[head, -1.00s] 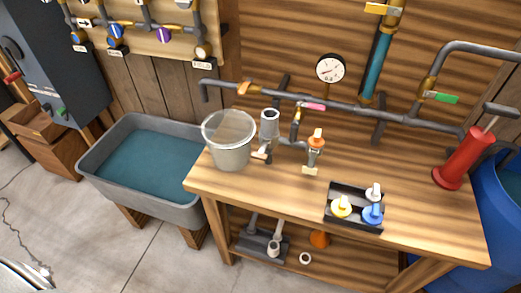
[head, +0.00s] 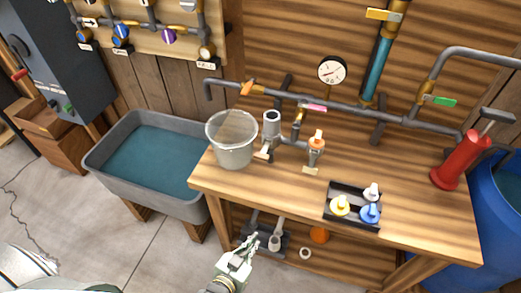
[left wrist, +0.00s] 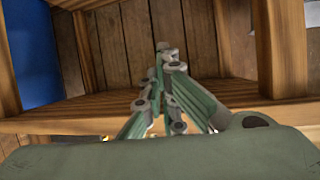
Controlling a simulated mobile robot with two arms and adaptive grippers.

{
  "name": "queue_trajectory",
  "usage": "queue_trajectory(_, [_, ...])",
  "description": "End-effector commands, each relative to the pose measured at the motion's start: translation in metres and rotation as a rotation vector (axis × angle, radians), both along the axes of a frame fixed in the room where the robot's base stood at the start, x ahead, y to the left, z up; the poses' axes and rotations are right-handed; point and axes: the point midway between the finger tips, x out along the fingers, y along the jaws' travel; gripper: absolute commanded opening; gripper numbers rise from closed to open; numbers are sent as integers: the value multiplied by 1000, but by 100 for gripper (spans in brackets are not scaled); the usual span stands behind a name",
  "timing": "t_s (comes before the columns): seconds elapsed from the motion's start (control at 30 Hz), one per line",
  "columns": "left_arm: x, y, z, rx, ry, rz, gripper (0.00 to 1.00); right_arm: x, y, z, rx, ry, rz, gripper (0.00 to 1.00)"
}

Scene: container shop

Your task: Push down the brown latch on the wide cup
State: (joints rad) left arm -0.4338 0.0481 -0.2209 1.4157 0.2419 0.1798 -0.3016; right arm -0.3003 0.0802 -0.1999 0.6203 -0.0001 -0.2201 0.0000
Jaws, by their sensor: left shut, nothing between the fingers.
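The wide cup (head: 231,146) is a pale grey, see-through vessel with a broad rim, standing upright at the left end of the wooden workbench. A small pale lever-like part (head: 264,153) shows at its right side; I cannot tell whether this is the brown latch, as it is too small. My left gripper (head: 249,240) is shut and empty. It is low in front of the bench, below the tabletop and apart from the cup. In the left wrist view its closed fingers (left wrist: 163,50) point at the bench's wooden frame. My right gripper is not in view.
Beside the cup stand a grey cylinder (head: 271,124) and an orange-topped tap (head: 316,142). A black tray (head: 345,213) holds coloured pieces. A red pump (head: 458,160) stands at right, a water trough (head: 113,122) at left. Grey pipe (head: 350,112) runs above the bench.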

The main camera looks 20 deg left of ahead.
Motion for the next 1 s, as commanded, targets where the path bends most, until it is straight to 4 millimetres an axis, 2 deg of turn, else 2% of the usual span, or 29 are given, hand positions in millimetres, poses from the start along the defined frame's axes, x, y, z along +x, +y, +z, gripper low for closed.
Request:
queue_trajectory(0.03, [15,-2,46,-17,-94,14,0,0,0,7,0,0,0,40])
queue_trajectory(0.1, [31,-2,100,-35,-213,37,0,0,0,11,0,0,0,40])
queue_trajectory(0.2, [44,2,172,-60,-363,73,0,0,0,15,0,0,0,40])
queue_trajectory(0.3, [49,8,230,-78,-482,109,0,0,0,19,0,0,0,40])
queue_trajectory(0.4, [50,14,268,-91,-562,136,0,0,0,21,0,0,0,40])
queue_trajectory(0.5, [49,17,290,-98,-607,153,0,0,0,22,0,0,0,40])
queue_trajectory(0.6, [48,19,298,-102,-624,160,0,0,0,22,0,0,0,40])
queue_trajectory(1.0, [53,19,300,-101,-626,160,0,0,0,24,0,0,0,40])
